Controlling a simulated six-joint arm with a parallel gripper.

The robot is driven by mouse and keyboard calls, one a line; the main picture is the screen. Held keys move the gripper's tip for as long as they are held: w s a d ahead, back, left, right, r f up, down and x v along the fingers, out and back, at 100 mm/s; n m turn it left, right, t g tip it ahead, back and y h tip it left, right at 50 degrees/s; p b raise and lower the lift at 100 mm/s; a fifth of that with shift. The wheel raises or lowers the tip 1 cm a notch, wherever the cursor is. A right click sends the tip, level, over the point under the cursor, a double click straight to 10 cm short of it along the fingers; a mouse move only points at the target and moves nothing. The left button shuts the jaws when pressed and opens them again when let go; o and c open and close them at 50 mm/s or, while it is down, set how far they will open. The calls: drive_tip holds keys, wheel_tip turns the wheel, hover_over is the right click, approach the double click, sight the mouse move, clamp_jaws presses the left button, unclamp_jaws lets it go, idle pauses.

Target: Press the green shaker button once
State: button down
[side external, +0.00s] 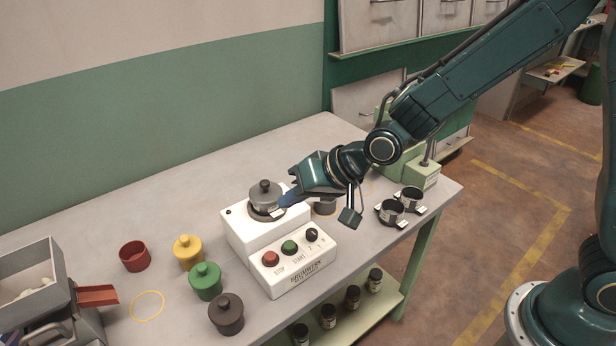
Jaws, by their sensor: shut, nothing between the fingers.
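The green button (289,247) sits on the sloped top of a white control box (300,272), marked START. A red button (270,259) marked STOP is to its left and a black knob (312,235) to its right. Behind the box, a grey lidded pot (265,195) stands on a white shaker base (248,232). My gripper (283,202) is shut and empty. In the picture its tips are at the right side of the pot, above and behind the green button, and not on it. I cannot tell whether they touch the pot.
Yellow (188,253), green (205,281) and dark brown (227,314) lidded pots and an open red cup (135,256) stand left of the box. A grey hopper (35,290) with a red chute is at far left. Two dark cups (390,212) stand near the right edge.

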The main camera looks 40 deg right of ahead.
sight(295, 248)
drive_tip(key=shift+f, duration=0.15)
drive_tip(key=shift+f, duration=4.25)
drive_tip(key=shift+f, duration=0.95)
drive_tip(key=shift+r, duration=0.15)
idle(0.3)
drive_tip(key=shift+r, duration=0.75)
drive_tip(key=shift+r, duration=2.55)
